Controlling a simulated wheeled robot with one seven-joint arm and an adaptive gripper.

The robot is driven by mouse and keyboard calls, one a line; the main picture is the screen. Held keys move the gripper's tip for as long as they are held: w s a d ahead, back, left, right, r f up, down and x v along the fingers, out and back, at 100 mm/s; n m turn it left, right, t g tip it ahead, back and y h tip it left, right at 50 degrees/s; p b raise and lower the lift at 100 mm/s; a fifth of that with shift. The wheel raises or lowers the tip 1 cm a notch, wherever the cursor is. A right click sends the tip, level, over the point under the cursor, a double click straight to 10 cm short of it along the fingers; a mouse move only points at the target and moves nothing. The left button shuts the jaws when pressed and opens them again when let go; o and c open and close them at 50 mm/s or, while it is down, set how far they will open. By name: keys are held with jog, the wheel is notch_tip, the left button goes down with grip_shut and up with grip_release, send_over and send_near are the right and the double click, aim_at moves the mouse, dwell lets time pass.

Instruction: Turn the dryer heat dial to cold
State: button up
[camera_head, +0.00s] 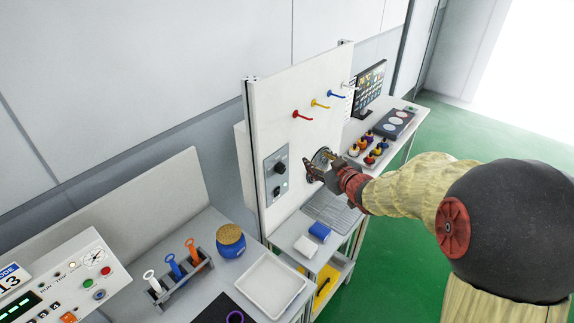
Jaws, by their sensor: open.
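A grey control panel (269,178) is fixed on the white upright board. It carries an upper dark knob (280,168) and a lower small dark control (276,191). Their markings are too small to read, so I cannot tell which is the dryer heat dial or where it points. My gripper (312,170) is open, in front of the board to the right of the panel and apart from both controls. A round metallic fitting (323,156) on the board is partly hidden behind my gripper.
Red, yellow and blue hooks (302,115) stick out above my gripper. Below are a wire rack (333,212) and a blue block (320,231). A blue jar (230,241), a white tray (271,284) and a tool rack (180,279) stand at the lower left.

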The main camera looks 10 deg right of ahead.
aim_at(283, 170)
jog(key=s+a+f+n+y+p, duration=0.25)
jog(key=a+f+y, duration=0.3)
jog(key=y, duration=0.35)
jog(key=x, duration=0.7)
jog(key=shift+w+d+f, duration=0.1)
jog(key=shift+w+f, duration=0.1)
jog(key=shift+w, duration=0.25)
jog(key=c, duration=0.3)
jog(key=c, duration=0.7)
jog(key=shift+c, duration=0.8)
